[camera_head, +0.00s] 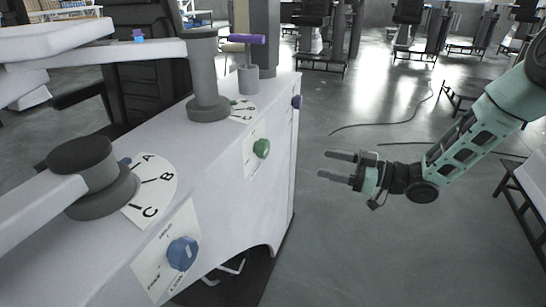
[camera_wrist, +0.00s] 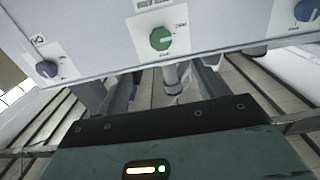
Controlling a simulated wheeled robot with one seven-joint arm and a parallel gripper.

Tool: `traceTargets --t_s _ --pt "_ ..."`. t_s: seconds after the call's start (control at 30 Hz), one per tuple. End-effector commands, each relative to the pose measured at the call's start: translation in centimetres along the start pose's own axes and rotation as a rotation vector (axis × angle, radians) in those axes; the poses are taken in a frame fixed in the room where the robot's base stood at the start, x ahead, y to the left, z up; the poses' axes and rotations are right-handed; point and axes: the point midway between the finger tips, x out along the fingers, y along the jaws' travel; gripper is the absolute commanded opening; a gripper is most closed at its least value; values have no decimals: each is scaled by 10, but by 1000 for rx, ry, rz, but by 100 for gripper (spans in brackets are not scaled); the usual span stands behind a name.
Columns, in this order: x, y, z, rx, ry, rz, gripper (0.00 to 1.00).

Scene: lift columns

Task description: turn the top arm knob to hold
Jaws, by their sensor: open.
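Three knobs sit on the white cabinet's side. The blue knob (camera_head: 182,253) is nearest, on a plate with small lettering. The green knob (camera_head: 261,148) is in the middle, and the purple knob (camera_head: 296,102) is at the far end. The wrist view shows the green knob (camera_wrist: 160,39) at top centre, the purple knob (camera_wrist: 47,69) at left and the blue knob (camera_wrist: 307,10) at right. I cannot tell which is the top arm knob. My gripper (camera_head: 324,164) is open and empty, right of the cabinet, apart from the green knob, its fingers pointing towards the cabinet.
The white cabinet (camera_head: 222,158) carries grey columns with white arms (camera_head: 40,210), an A-B-C dial (camera_head: 152,190) and a purple-topped lever (camera_head: 248,39). Black cables lie on the floor. Stands are at the back, and a table (camera_head: 527,185) is at right. Floor beside the cabinet is clear.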

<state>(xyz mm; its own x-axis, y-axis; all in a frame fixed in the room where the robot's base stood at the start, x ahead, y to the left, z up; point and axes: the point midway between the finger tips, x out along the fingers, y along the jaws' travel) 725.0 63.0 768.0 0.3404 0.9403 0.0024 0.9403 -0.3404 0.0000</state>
Motion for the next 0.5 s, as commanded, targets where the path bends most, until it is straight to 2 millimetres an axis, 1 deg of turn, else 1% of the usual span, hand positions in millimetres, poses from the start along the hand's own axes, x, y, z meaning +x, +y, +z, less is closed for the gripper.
traceTargets --t_s 0.17,0.5 --pt "27 -2 -1 0 1 -4 69" --pt "98 -1 0 -1 0 -3 69"
